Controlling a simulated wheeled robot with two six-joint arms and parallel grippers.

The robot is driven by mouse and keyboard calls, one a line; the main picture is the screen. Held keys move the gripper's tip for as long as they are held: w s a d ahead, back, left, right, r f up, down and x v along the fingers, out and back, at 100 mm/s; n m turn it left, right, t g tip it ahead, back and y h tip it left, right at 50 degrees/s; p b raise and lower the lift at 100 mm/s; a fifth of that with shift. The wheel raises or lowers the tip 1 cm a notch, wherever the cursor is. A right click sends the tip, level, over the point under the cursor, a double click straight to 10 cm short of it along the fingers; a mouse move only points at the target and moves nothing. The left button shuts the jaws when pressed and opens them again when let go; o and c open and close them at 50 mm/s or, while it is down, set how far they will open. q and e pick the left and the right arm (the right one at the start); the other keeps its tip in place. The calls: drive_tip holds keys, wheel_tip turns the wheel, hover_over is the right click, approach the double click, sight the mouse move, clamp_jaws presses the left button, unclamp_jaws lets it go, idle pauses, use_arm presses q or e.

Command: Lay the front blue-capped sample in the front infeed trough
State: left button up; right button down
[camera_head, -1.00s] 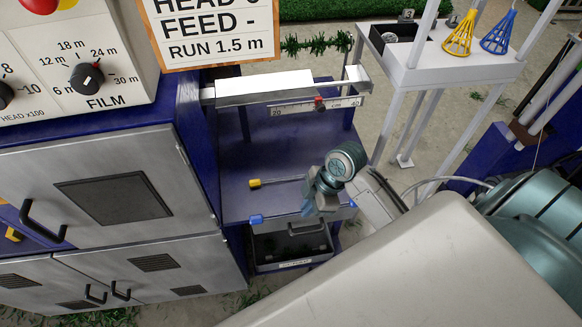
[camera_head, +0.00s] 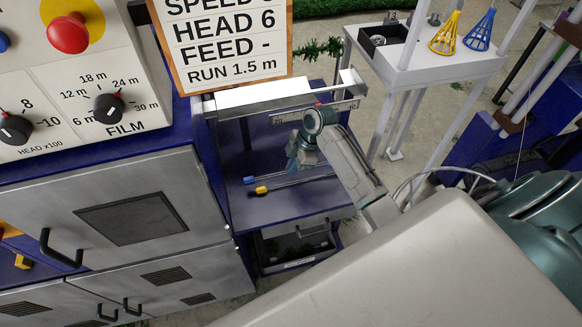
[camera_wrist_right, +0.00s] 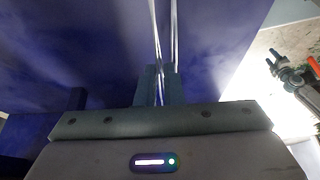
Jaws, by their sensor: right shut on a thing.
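The blue-capped sample shows its blue cap (camera_head: 248,180) at the left of the shelf; its thin rod runs right toward my right gripper (camera_head: 293,166). The gripper is shut on that rod, partly hiding it. A yellow-capped sample (camera_head: 261,190) lies just in front of it in the picture, its rod pointing right. In the right wrist view, the narrow fingers (camera_wrist_right: 160,85) are close together, with two thin pale rods (camera_wrist_right: 174,35) beyond them; the caps are out of that view. A pale metal trough (camera_head: 290,108) with a scale crosses above the shelf. My left gripper is not in view.
The blue shelf (camera_head: 300,205) has bare room around the samples. A drawer or bin (camera_head: 295,243) is below it. The machine cabinet (camera_head: 120,215) stands left. A white stand (camera_head: 420,70) with yellow and blue cones is at the back right.

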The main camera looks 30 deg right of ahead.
sight(287, 178)
drive_tip(key=shift+w+d, duration=0.1)
drive_tip(key=shift+w, duration=0.35)
drive_tip(key=shift+w+f, duration=0.15)
wheel_tip(287, 178, down, 3)
drive_tip(key=shift+r+p, duration=0.1)
drive_tip(key=shift+p, duration=0.65)
drive_tip(key=shift+f, duration=0.3)
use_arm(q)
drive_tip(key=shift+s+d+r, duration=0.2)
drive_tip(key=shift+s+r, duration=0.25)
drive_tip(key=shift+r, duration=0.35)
use_arm(e)
drive_tip(key=shift+f, duration=0.1)
drive_tip(key=c, duration=2)
unclamp_jaws()
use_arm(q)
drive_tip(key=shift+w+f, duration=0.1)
use_arm(e)
drive_tip(key=shift+o, duration=0.8)
